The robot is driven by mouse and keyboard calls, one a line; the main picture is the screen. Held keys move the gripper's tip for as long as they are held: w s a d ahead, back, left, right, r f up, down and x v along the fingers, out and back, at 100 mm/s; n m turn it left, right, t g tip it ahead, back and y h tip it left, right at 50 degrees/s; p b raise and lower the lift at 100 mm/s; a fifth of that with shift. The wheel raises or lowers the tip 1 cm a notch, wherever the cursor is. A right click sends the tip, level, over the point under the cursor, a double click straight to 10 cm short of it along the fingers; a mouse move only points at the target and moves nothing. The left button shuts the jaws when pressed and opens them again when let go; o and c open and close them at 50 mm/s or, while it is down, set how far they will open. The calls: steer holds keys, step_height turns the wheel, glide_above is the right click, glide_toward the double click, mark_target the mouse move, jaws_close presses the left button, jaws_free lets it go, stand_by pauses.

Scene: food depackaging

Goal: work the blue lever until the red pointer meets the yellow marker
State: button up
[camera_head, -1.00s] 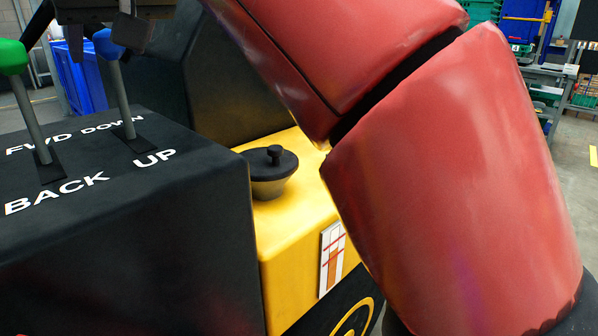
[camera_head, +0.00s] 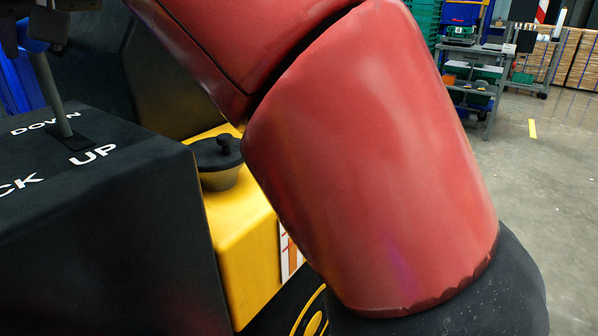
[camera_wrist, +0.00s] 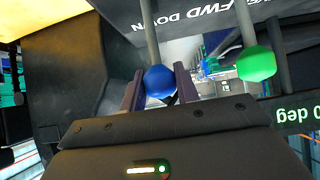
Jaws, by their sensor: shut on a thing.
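The blue lever (camera_head: 53,85) stands in its slot between the words DOWN and UP on the black console (camera_head: 110,210), leaning slightly left. Its round blue knob (camera_wrist: 160,82) sits between the two fingers of my gripper (camera_wrist: 158,73) in the wrist view. My gripper is shut on this knob. In the head view, my gripper's dark parts hide much of the knob at the upper left edge. No red pointer or yellow marker shows in either view.
A green-knobbed lever (camera_wrist: 256,64) stands close beside my gripper in the wrist view. A black cap (camera_head: 218,152) sits on the yellow housing (camera_head: 240,235). My red arm covers the middle; open floor lies at right.

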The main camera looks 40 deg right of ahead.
steer(key=shift+s+d+f+b, duration=0.1)
steer(key=shift+s+d+b, duration=0.1)
steer(key=shift+s, duration=0.55)
steer(key=shift+s+d+f+b, duration=0.15)
steer(key=shift+s+d+b, duration=0.1)
steer(key=shift+s, duration=0.45)
steer(key=shift+s+d+f+b, duration=0.1)
steer(key=shift+s+d+b, duration=0.1)
steer(key=shift+s, duration=0.55)
steer(key=shift+r, duration=0.1)
stand_by(4.6)
steer(key=shift+w+a+r, duration=0.1)
steer(key=shift+w+a, duration=0.05)
steer(key=shift+w, duration=0.15)
steer(key=w, duration=0.1)
steer(key=w+p, duration=0.2)
steer(key=shift+a+r, duration=0.25)
steer(key=shift+a, duration=0.15)
steer(key=shift+w+a+p, duration=0.15)
steer(key=shift+w+p, duration=0.15)
steer(key=shift+w, duration=0.25)
steer(key=o, duration=0.8)
steer(key=shift+f, duration=0.1)
steer(key=shift+c, duration=0.2)
